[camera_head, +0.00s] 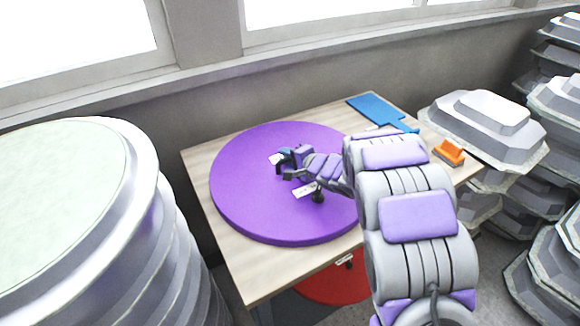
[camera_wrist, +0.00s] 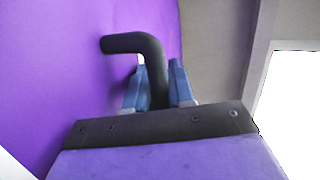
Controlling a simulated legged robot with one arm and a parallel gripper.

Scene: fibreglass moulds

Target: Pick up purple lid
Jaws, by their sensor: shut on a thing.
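The purple lid (camera_head: 250,205) is a large round disc on the wooden table in the head view. It fills the left of the wrist view (camera_wrist: 60,70). A black bent handle (camera_wrist: 150,65) rises from the lid between my gripper's blue fingers. My gripper (camera_head: 283,164) reaches over the lid's middle from the right, and in the wrist view its fingers (camera_wrist: 157,85) are shut on the handle. The arm hides the lid's right edge, so I cannot tell whether the lid touches the table there.
The wooden table (camera_head: 195,165) stands below a window wall. A blue flat item (camera_head: 375,108) and an orange tool (camera_head: 448,152) lie on its right side. Stacked grey moulds (camera_head: 485,125) stand at the right, a large round mould stack (camera_head: 130,220) at the left. A red object (camera_head: 335,285) is below the table.

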